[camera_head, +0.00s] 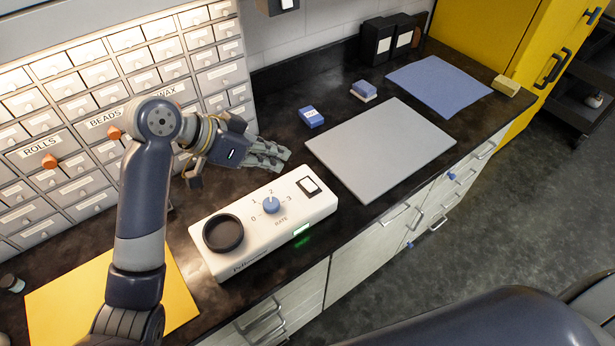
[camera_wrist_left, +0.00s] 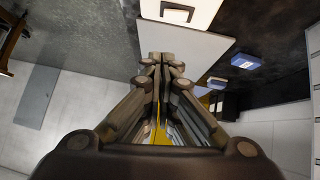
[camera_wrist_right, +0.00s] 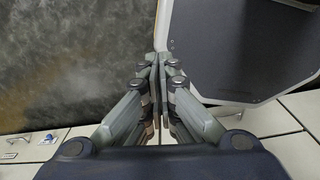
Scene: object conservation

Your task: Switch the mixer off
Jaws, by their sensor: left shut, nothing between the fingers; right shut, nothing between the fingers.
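The white mixer (camera_head: 245,255) stands on the dark counter. It has a black round cup (camera_head: 223,233), a blue rate knob (camera_head: 271,204) among the marks 0 to 3, and a switch (camera_head: 310,186) at its right end. A green light (camera_head: 302,230) on its front edge is lit. My left gripper (camera_head: 283,156) is shut and empty, behind the mixer and apart from it. In the left wrist view, its fingers (camera_wrist_left: 160,58) point toward the switch (camera_wrist_left: 177,12). My right gripper (camera_wrist_right: 160,58) is shut and empty; the head view does not show it.
A grey board (camera_head: 382,148) lies right of the mixer, with a blue mat (camera_head: 438,84) beyond. A blue box (camera_head: 311,117) and a blue-white block (camera_head: 363,91) lie behind the board. A drawer cabinet (camera_head: 75,130) stands behind my left arm. A yellow sheet (camera_head: 60,300) lies left.

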